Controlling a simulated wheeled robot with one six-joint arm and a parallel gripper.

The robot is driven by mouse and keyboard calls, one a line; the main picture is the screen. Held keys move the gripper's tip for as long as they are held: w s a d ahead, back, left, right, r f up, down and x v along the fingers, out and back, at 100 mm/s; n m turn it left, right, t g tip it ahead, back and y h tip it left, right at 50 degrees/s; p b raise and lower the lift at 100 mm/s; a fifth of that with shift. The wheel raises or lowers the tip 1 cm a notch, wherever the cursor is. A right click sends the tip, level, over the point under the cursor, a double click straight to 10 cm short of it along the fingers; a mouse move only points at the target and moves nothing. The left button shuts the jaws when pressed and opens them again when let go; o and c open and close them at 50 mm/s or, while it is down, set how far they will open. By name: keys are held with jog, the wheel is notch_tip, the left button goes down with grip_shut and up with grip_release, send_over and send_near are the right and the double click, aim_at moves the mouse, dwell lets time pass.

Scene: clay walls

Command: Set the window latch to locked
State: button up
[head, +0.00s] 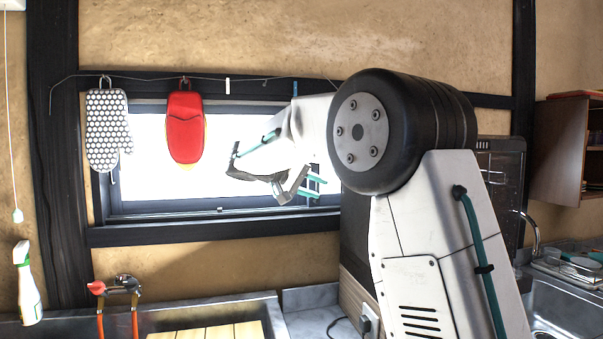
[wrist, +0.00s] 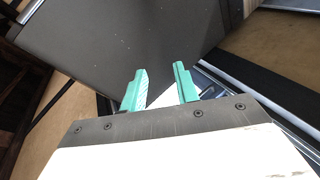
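The window (head: 235,150) is a bright white pane in a dark frame, in the middle of the head view. I cannot clearly make out its latch; a small fitting (head: 220,209) shows on the lower rail, too small to identify. My gripper (head: 318,185) is in front of the window's right part, partly hidden by my own arm. In the wrist view my gripper (wrist: 160,80) has its two teal fingers apart with nothing held between them. A small dark piece (wrist: 208,92) shows just beside the right finger near the metal window rail (wrist: 255,108); I cannot tell if it is the latch.
A dotted oven mitt (head: 108,130) and a red mitt (head: 185,127) hang before the window's left part. A dark grey panel (wrist: 120,40) stands close to the fingers in the wrist view. Below are a sink with a red-handled tap (head: 115,287) and a spray bottle (head: 27,285).

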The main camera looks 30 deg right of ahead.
jog(key=w+m+h, duration=0.4)
jog(key=w+h, duration=0.3)
jog(key=w, duration=1.1)
jog(key=x, duration=0.7)
jog(key=shift+w+d+r, duration=0.15)
jog(key=shift+w+d, duration=0.05)
jog(key=shift+d, duration=0.15)
grip_shut()
